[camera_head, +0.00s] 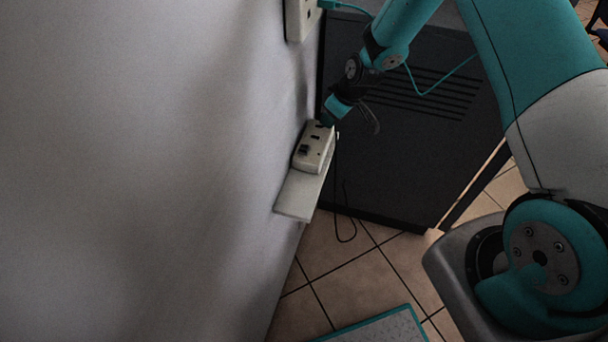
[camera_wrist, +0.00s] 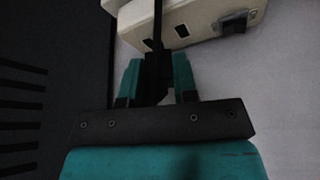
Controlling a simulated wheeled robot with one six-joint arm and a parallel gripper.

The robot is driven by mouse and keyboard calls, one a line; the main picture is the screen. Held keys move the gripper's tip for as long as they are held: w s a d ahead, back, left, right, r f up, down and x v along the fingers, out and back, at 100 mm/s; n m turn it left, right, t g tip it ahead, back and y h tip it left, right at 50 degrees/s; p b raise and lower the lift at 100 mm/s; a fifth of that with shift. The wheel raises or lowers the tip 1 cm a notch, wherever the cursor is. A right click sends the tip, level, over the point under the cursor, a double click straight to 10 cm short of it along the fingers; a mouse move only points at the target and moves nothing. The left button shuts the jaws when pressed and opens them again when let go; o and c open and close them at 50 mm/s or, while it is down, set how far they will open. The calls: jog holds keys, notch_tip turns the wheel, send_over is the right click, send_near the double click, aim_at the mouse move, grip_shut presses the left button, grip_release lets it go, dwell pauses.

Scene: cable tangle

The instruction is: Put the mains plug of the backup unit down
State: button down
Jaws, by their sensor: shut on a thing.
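My gripper (camera_head: 335,110) is low at the far end of a small wall shelf, beside a white block with dark sockets (camera_head: 316,147). In the wrist view its two teal fingers (camera_wrist: 156,78) are shut on a black plug (camera_wrist: 153,72), with a black cord running up from it across the white block (camera_wrist: 185,25). The plug is mostly hidden in the head view. I cannot tell whether it touches the block. A thin black cable (camera_head: 345,238) hangs below the gripper in a loop. No label shows whose plug it is.
The block lies on a pale shelf (camera_head: 296,196) whose near end is bare. Another black plug (camera_head: 303,150) sits on the block. A wall socket (camera_head: 300,20) with a teal cable is above. A dark vented cabinet (camera_head: 400,160) stands right behind. A teal-edged mat (camera_head: 380,328) lies below.

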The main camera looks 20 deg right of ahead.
jog(key=s+d+r+m+h, duration=0.1)
jog(key=s+r+m+h, duration=0.15)
jog(key=s+m, duration=0.35)
notch_tip(320, 180, up, 9)
jog(key=n+g+y, duration=0.4)
jog(key=n+g, duration=0.1)
jog(key=n, duration=1.4)
send_over(298, 194)
jog(key=d, duration=0.2)
jog(key=f+b, duration=0.1)
jog(key=f, duration=1.8)
jog(key=shift+w+a+b, duration=0.1)
jog(key=shift+a+b, duration=0.1)
jog(key=shift+b, duration=0.2)
jog(key=c, duration=0.9)
grip_release()
